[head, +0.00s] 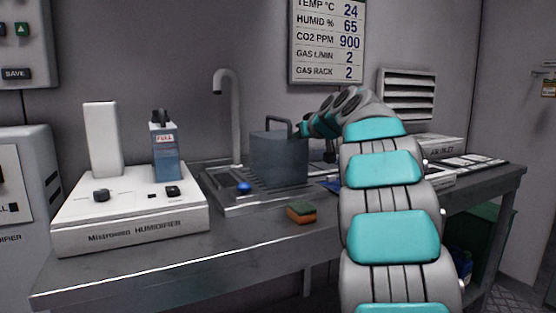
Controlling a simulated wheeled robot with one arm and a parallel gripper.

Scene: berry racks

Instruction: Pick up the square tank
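A grey-blue boxy tank (279,160) with a dark handle on top stands upright at the sink below the tap. It looks like the square tank. My gripper (298,129) is at the tank's upper right, by the right end of the handle. It is small and partly hidden by my own arm, so I cannot tell whether its fingers are open, shut or touching the handle. A second, smaller blue tank (165,158) with a red "FULL" label and dark top stands on the white humidifier (130,235) at the left.
The tap (236,120) rises just left of the grey-blue tank. A blue knob-like item (244,188) is at the sink, and a green-and-orange sponge (301,212) lies on the counter (230,245) in front. A white upright block (103,140) stands on the humidifier. The front counter strip is mostly clear.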

